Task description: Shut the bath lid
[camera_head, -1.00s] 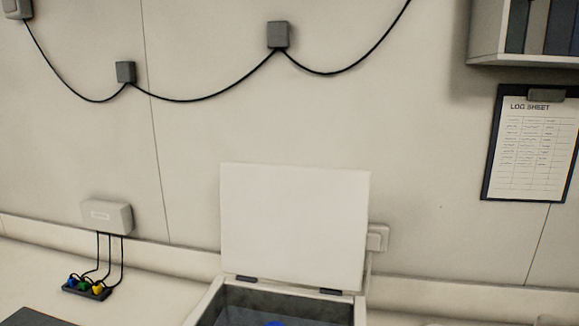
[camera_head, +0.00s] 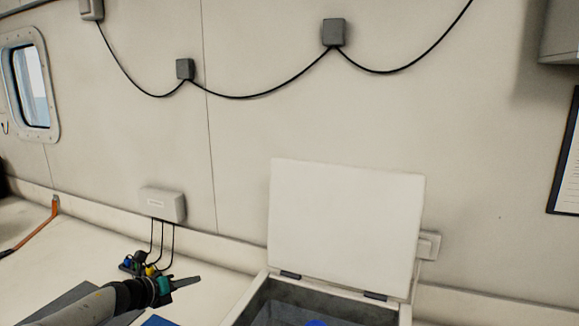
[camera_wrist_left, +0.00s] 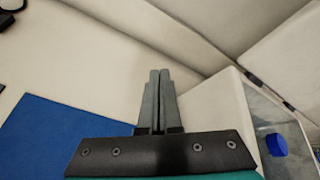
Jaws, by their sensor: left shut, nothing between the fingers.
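The bath lid (camera_head: 345,225) is a white panel standing open, upright on two dark hinges at the back of the bath (camera_head: 257,287). The bath is a white-rimmed box with a grey inside, cut off by the bottom edge of the head view. A blue round thing (camera_head: 317,323) is inside it; it also shows in the left wrist view (camera_wrist_left: 276,145). My left gripper (camera_head: 198,280) is shut and empty, left of the bath and apart from the lid. In the left wrist view its fingers (camera_wrist_left: 159,72) are together, with the bath rim (camera_wrist_left: 240,110) to the right. My right gripper is not in view.
A white wall box (camera_head: 163,204) has cables running to a small block with coloured plugs (camera_head: 128,263) behind my left gripper. A blue mat (camera_wrist_left: 60,140) lies on the counter left of the bath. An orange strap (camera_head: 40,228) lies far left.

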